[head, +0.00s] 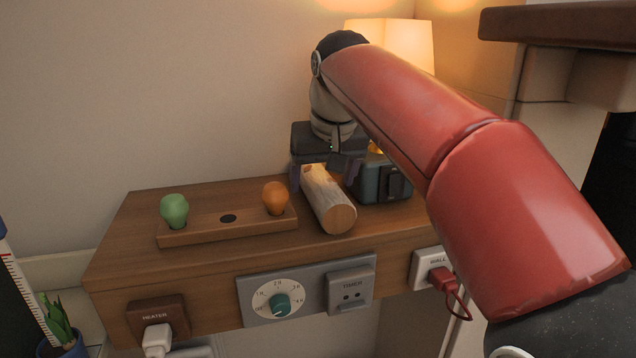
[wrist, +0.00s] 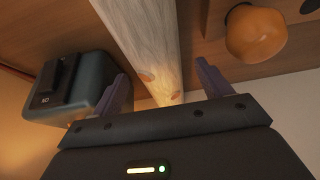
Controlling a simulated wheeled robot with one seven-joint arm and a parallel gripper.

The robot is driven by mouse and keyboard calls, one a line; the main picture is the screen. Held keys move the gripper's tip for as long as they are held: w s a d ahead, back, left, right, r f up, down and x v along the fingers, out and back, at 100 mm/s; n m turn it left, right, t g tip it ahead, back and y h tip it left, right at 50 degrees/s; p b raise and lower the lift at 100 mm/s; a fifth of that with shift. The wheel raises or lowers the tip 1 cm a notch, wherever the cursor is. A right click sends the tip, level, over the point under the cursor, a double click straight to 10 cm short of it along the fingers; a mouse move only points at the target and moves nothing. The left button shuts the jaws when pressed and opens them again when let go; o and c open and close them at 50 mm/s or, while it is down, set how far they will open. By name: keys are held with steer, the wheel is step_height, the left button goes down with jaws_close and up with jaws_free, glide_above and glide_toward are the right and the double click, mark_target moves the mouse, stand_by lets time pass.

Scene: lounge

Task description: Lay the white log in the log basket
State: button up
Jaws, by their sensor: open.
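The white log (head: 326,198), pale with brown patches and a cut round end facing front, lies on the wooden shelf (head: 110,243). The log also shows in the wrist view (wrist: 147,45), running between the fingers. My gripper (head: 323,176) is open at the log's back end, pointing down, with one finger on each side of it. The wrist view shows gaps between the log and both fingers (wrist: 162,78). I do not see the log basket in either view.
A dark box (head: 380,186) stands close right of the log. A wooden holder (head: 228,232) with a green bulb (head: 174,210) and an orange bulb (head: 275,198) is to the left. A lit lamp (head: 405,42) is behind my arm. A dial panel (head: 255,312) is on the shelf front.

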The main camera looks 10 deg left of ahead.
mark_target(318, 171)
steer(key=w, duration=0.1)
steer(key=w+a, duration=0.1)
steer(key=shift+w+a+p, duration=0.15)
steer(key=shift+w+p, duration=0.15)
steer(key=shift+p, duration=0.1)
steer(key=shift+b+x, duration=0.4)
steer(key=shift+x, duration=0.5)
steer(key=shift+w+f, duration=0.1)
steer(key=shift+f, duration=0.55)
steer(key=shift+c, duration=0.3)
steer(key=shift+r, duration=0.1)
steer(key=c, duration=1.4)
steer(key=shift+r, duration=0.1)
steer(key=shift+r+p, duration=0.5)
steer(key=shift+p, duration=0.15)
